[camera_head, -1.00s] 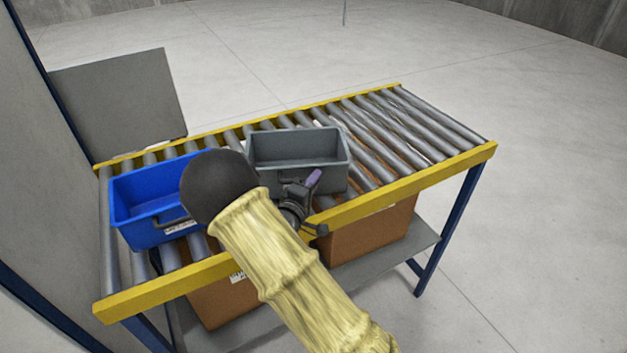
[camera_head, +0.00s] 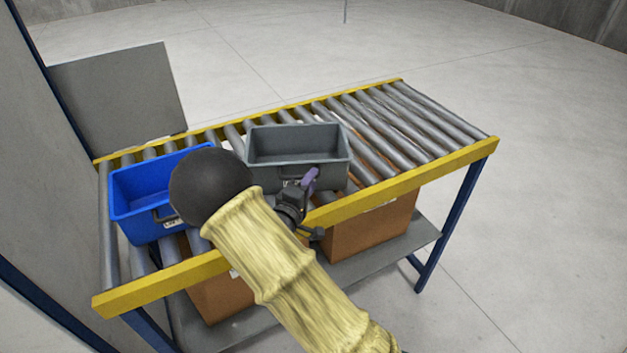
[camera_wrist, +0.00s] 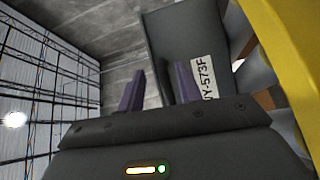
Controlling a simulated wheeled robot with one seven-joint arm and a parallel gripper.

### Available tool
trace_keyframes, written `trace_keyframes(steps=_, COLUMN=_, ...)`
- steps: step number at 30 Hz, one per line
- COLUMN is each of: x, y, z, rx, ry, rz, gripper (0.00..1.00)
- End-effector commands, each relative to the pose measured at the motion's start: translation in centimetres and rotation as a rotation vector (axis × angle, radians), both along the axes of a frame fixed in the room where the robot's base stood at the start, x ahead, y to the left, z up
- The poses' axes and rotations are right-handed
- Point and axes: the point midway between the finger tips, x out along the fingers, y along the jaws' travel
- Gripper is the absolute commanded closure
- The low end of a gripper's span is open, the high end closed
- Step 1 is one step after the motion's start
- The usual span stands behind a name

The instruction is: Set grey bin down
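The grey bin (camera_head: 320,176) sits upright on the rollers near the middle of the conveyor, to the right of the blue bin. My gripper (camera_head: 309,180) is at its near side, by the front wall. The grey bin's wall (camera_wrist: 172,45) with a white label shows behind the right finger. My wrist hides part of the bin's front, and its handle is hard to make out.
The roller conveyor has a yellow frame (camera_head: 400,192). A blue bin (camera_head: 140,220) stands to the left, partly hidden by my arm. Rollers to the right are free. Cardboard boxes (camera_head: 372,228) sit on the shelf below. A grey panel (camera_head: 120,95) stands behind the left end.

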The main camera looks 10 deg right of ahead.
Motion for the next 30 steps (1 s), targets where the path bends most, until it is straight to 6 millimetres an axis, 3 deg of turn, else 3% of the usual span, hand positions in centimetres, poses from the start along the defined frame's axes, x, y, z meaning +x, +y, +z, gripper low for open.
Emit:
trace_keyframes(steps=9, x=-5.1, y=3.9, z=-0.5, rx=0.002, ry=-0.001, rz=0.005, gripper=0.65)
trace_keyframes(steps=15, x=-7.2, y=5.4, z=-0.4, rx=0.000, ry=0.000, rz=0.001, gripper=0.65)
trace_keyframes(steps=30, x=-7.6, y=5.6, z=-0.2, rx=0.000, ry=0.000, rz=0.000, gripper=0.65)
